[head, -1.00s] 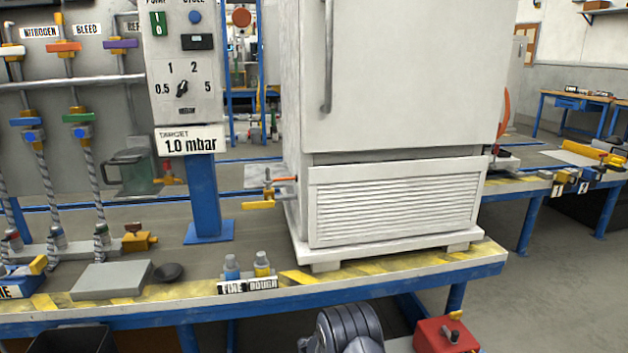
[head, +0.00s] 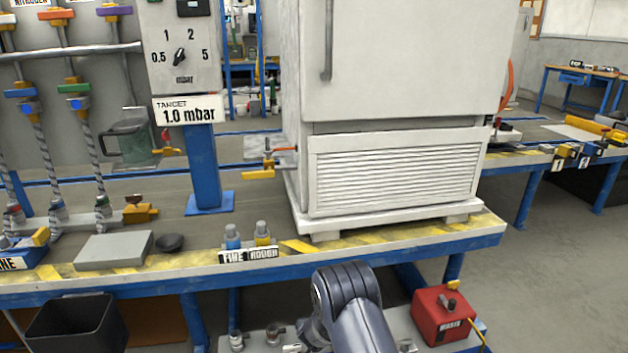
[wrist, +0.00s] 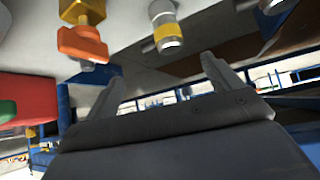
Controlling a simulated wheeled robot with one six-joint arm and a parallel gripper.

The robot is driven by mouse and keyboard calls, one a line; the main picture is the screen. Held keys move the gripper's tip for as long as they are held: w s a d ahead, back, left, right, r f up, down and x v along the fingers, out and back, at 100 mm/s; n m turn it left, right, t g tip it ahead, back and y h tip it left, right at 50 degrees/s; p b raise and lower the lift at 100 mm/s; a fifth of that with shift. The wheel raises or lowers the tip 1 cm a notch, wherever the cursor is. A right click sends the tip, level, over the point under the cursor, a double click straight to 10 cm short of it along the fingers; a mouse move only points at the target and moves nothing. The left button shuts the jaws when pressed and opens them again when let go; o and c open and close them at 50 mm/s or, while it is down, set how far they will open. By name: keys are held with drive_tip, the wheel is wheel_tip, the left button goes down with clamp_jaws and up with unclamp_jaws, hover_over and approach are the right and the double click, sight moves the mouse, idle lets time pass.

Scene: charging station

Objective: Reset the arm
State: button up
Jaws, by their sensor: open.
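My gripper (wrist: 163,76) shows in the wrist view with its two grey fingers spread apart and nothing between them. In the head view my dark grey arm (head: 345,295) rises at the bottom middle, in front of the bench edge. My gripper itself does not show there.
The bench (head: 400,238) carries a large white cabinet (head: 395,180), a grey block (head: 115,249) and two bottles above a FINE and ROUGH label (head: 248,255). A red box (head: 443,315) is right of my arm; a black bin (head: 75,330) is at lower left. An orange fitting (wrist: 82,42) shows in the wrist view.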

drive_tip(key=b+x, duration=0.1)
drive_tip(key=x, duration=0.6)
drive_tip(key=shift+f, duration=0.25)
drive_tip(key=shift+w+r, duration=0.25)
drive_tip(key=s+d+r+n+y+p, duration=0.1)
drive_tip(key=d+r+p, duration=0.2)
drive_tip(key=r+p, duration=1.15)
drive_tip(key=s+d+r+p, duration=0.1)
drive_tip(key=d+r+p, duration=0.4)
drive_tip(key=r, duration=1.7)
drive_tip(key=s+d+r+p, duration=0.1)
drive_tip(key=s+r+p, duration=0.2)
drive_tip(key=r+p, duration=0.4)
drive_tip(key=s+d+r+n+y+p, duration=0.1)
drive_tip(key=s+r+p, duration=0.2)
drive_tip(key=r+p, duration=0.4)
drive_tip(key=s+d+r+n+p, duration=0.1)
drive_tip(key=s+r+p, duration=0.3)
drive_tip(key=r, duration=1.4)
drive_tip(key=d+p, duration=0.1)
drive_tip(key=p, duration=0.3)
drive_tip(key=shift+r+y, duration=0.2)
drive_tip(key=shift+y, duration=0.1)
drive_tip(key=shift+s, duration=0.15)
